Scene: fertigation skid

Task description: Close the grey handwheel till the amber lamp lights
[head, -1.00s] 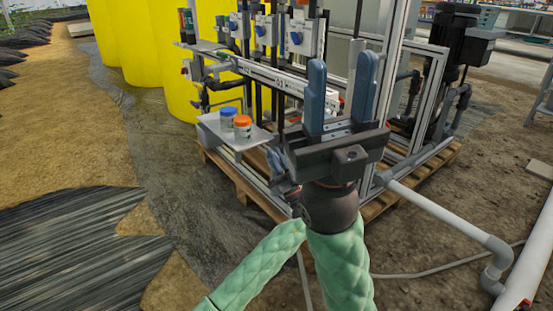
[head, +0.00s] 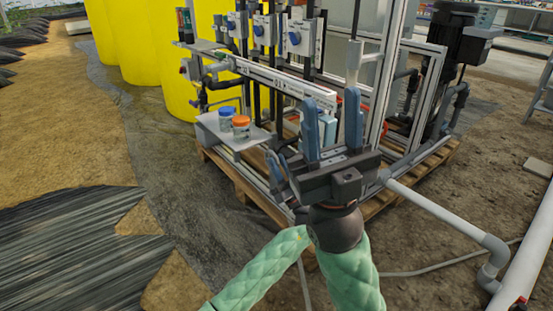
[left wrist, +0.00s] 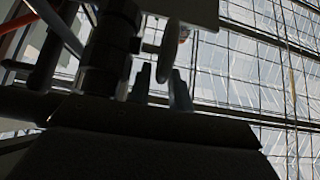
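My right gripper (head: 331,96) stands large in the foreground of the head view, its two blue fingers upright, apart and empty. My left gripper (head: 278,163) is lower and just left of it, partly hidden behind it, beside the skid's front frame. In the left wrist view the left gripper's two fingers (left wrist: 160,88) point up with a gap between them. I cannot make out the handwheel or an amber lamp in the head view.
The skid frame (head: 275,77) stands on a wooden pallet (head: 238,182). A small shelf (head: 214,128) holds a blue-lidded jar (head: 226,118) and an orange-lidded jar (head: 241,127). Yellow tanks (head: 160,50) stand behind. A white pipe (head: 440,212) runs along the right. The floor at left is open.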

